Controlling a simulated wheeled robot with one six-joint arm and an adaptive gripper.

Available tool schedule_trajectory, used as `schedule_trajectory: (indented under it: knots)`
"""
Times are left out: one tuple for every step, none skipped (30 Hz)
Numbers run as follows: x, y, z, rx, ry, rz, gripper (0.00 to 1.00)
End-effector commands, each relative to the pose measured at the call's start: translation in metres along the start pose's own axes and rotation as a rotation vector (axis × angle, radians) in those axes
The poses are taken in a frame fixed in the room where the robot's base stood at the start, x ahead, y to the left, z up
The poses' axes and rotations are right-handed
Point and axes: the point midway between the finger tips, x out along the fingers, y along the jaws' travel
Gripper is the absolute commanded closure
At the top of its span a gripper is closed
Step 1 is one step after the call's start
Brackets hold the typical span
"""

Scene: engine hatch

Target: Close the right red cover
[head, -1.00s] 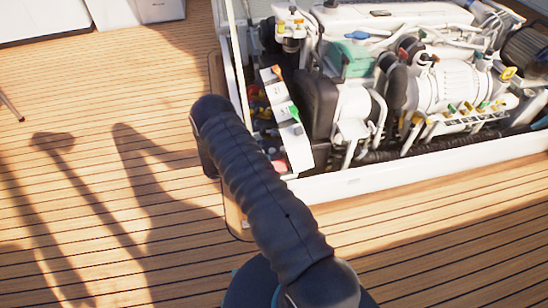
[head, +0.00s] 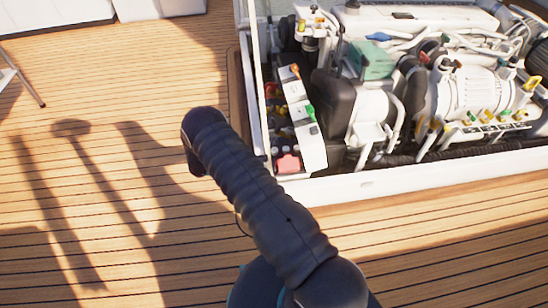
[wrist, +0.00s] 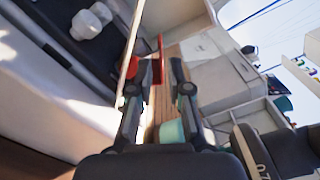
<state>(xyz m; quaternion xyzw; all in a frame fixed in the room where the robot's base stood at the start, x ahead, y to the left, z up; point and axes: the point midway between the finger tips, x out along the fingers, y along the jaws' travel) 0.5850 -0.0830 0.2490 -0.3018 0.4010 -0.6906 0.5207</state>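A red block (head: 288,163), perhaps one of the red covers, sits at the near left corner of the engine hatch in the head view. Another small red part (head: 273,90) lies further back along the same side. In the wrist view a thin red piece (wrist: 159,62) stands just ahead of and between my fingertips, and a red rounded edge (wrist: 132,67) shows left of it. I cannot tell which is the right cover. My gripper (wrist: 161,72) is open, with a clear gap between the fingers. The head view does not show its fingers.
The white hatch rim (head: 340,187) surrounds the engine (head: 465,95). A white panel with coloured levers (head: 305,120) stands beside the red block. Wooden deck (head: 110,180) is open on the left. A white box-like structure (wrist: 222,85) shows in the wrist view.

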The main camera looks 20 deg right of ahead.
Motion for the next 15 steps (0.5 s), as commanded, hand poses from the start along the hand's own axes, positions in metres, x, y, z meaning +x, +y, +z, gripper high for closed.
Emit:
schedule_trajectory:
  knots:
    - [-0.007,0.0,0.001,0.002,-0.002,0.001,0.82]
    - [-0.01,0.0,0.001,0.001,-0.002,0.001,0.82]
    - [-0.013,0.0,0.001,0.001,-0.002,0.0,0.82]
    - [-0.015,0.0,0.001,0.001,-0.001,0.0,0.82]
    - [-0.017,0.0,0.001,0.001,0.0,0.0,0.82]
    - [-0.019,0.0,0.001,0.0,0.0,0.0,0.82]
    - [-0.019,0.0,0.001,0.0,0.001,0.0,0.82]
    - [-0.02,0.0,0.0,0.0,0.001,0.0,0.82]
    - [-0.021,0.0,0.0,0.0,0.001,0.0,0.82]
    - [-0.021,0.0,0.0,0.0,0.001,0.0,0.82]
    - [-0.021,0.0,0.0,0.0,0.001,0.0,0.82]
    - [-0.021,0.0,0.0,0.0,0.001,0.0,0.82]
    - [-0.021,0.0,0.0,0.0,0.001,0.0,0.82]
    - [-0.021,0.0,0.0,0.0,0.0,0.0,0.82]
    - [-0.021,0.0,0.0,0.0,0.0,0.0,0.82]
